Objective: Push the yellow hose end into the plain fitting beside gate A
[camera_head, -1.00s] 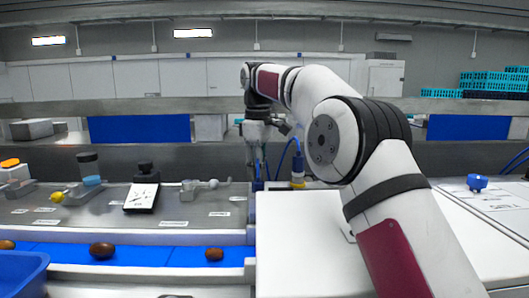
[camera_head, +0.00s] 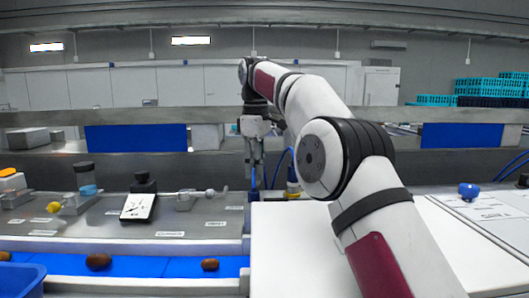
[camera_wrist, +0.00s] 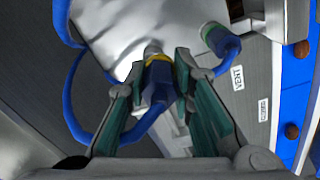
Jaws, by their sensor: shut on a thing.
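My gripper (camera_wrist: 166,68) is shut on the yellow hose end (camera_wrist: 157,86), a blue hose with a yellow band, in the wrist view. Its pale tip points away from my wrist, toward a white surface. The hose loops off to the left. In the head view my gripper (camera_head: 255,168) points down behind the white worktop, and its fingertips are hard to make out. A second blue hose end (camera_wrist: 218,38) with a green band lies to the right in the wrist view. I cannot pick out the plain fitting or gate A's label.
A grey metal bench (camera_head: 100,218) with valves, a gauge plate (camera_head: 139,207) and small labels lies left. A blue belt (camera_head: 130,264) carrying brown dates runs in front. A white worktop (camera_head: 300,245) fills the front right. A blue knob (camera_head: 469,190) stands farther right.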

